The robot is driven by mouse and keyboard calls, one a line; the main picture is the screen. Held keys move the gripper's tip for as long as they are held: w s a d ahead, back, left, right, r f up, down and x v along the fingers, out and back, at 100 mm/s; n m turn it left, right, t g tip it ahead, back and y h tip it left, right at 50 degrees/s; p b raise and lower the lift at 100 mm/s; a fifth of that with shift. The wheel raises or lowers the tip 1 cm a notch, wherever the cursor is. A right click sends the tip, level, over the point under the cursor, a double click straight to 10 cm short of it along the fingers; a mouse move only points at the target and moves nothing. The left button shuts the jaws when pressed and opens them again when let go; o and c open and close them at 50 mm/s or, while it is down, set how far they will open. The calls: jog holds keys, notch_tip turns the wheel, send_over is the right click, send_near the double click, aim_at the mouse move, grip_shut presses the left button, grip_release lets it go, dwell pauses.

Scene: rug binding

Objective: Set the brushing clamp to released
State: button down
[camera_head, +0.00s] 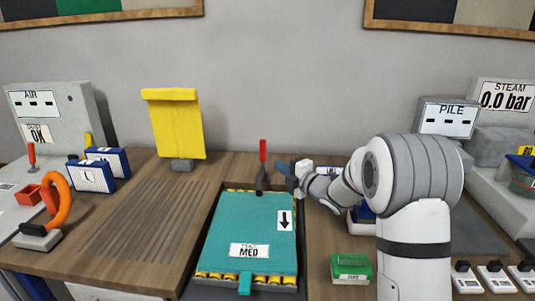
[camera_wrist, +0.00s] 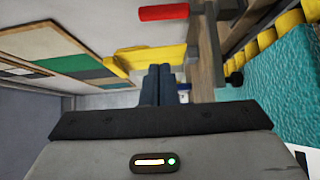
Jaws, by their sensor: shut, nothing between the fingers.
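The clamp, which I take for the brushing clamp, has a red handle (camera_head: 263,150) standing upright on a dark base (camera_head: 262,181) at the back edge of the teal rug piece (camera_head: 245,225). The red handle also shows at the top of the wrist view (camera_wrist: 163,13), apart from my fingers. My gripper (camera_head: 281,166) is just right of the handle, with its blue fingers pointing left toward it. In the wrist view the fingers (camera_wrist: 164,84) are shut together with nothing between them. No contact with the handle shows.
A yellow upright panel (camera_head: 175,125) stands back left. An orange curved handle (camera_head: 60,200) and blue-and-white boxes (camera_head: 92,176) are farther left. A green box (camera_head: 350,267) sits right of the rug tray. The slatted wooden bench (camera_head: 145,225) is clear.

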jog(key=w+a+p, duration=0.1)
jog(key=w+a, duration=0.4)
jog(key=w, duration=0.4)
jog(key=shift+w+a+p, duration=0.2)
jog(key=shift+p, duration=0.2)
